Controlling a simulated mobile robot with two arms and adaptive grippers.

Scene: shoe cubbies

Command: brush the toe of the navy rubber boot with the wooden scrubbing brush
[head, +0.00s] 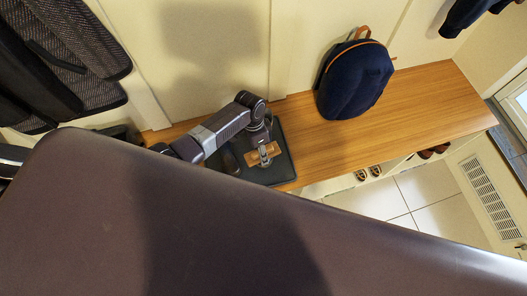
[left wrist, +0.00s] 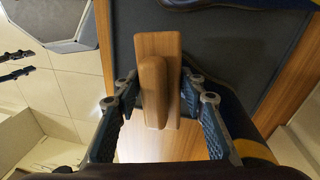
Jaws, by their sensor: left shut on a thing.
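My left gripper (head: 265,155) is shut on the wooden scrubbing brush (head: 257,156) above a dark tray (head: 281,173) on the bench. In the left wrist view, the brush (left wrist: 172,48) stands between the two fingers of the gripper (left wrist: 160,100); its bristles are hidden. Navy pieces with yellow bands, apparently the navy rubber boot, show at the lower right (left wrist: 235,112) and along the top edge of that view. Most of the boot is out of frame or hidden, and I cannot tell whether the brush touches it.
The wooden bench (head: 420,100) is clear to the right of a navy backpack (head: 352,82), which leans on the wall. Shoes (head: 368,172) sit in cubbies below. Coats (head: 70,60) hang at the left. My own dark body fills the lower foreground.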

